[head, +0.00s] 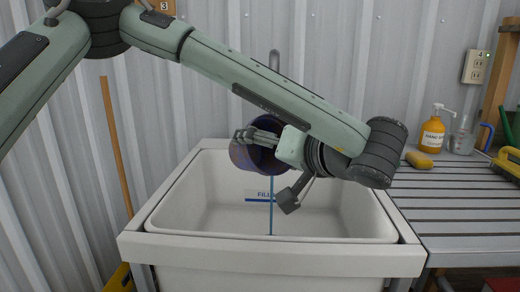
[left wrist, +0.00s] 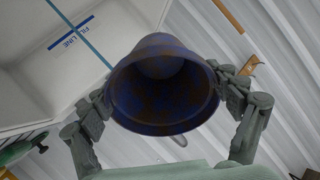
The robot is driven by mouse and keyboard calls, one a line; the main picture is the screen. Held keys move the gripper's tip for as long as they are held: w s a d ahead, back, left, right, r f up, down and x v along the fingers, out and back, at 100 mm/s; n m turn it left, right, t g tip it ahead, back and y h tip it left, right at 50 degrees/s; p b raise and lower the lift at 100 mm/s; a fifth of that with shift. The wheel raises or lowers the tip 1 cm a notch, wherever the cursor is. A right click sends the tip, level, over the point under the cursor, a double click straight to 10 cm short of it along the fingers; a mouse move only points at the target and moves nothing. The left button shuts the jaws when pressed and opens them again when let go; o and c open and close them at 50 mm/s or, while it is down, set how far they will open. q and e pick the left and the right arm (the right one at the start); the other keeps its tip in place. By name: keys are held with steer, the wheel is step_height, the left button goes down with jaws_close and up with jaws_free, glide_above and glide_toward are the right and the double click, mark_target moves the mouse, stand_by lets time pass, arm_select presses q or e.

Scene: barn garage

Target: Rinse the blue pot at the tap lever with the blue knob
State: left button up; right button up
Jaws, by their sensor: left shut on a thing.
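The blue pot (head: 243,158) is held tilted above the sink basin (head: 180,205), partly hidden by my left gripper (head: 262,138). The left wrist view shows the pot (left wrist: 165,90) between the two fingers, its mouth towards the camera and brownish patches on its inside. My left gripper is shut on it. No blue-knobbed lever is visible. My right gripper is out of view.
A slatted metal bench (head: 455,205) adjoins the sink on the right. A corrugated wall (head: 225,40) stands close behind. A wooden handle (head: 115,145) leans at the left.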

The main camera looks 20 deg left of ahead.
mark_target(270, 154)
arm_select(q)
steer(key=shift+w+a+f, duration=0.1)
steer(key=shift+w+f, duration=0.15)
steer(key=shift+w, duration=0.45)
steer(key=w, duration=0.1)
steer(key=w+b, duration=0.1)
steer(key=w, duration=0.1)
steer(key=w+a+f, duration=0.1)
steer(key=w, duration=0.1)
steer(key=shift+b, duration=0.35)
steer(key=w+f, duration=0.1)
steer(key=w, duration=0.6)
steer(key=shift+a+p, duration=0.45)
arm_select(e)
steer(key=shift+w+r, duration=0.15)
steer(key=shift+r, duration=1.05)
arm_select(q)
steer(key=shift+f, duration=0.1)
steer(key=shift+d, duration=0.15)
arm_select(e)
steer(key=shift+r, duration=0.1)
arm_select(q)
steer(key=shift+d, duration=0.45)
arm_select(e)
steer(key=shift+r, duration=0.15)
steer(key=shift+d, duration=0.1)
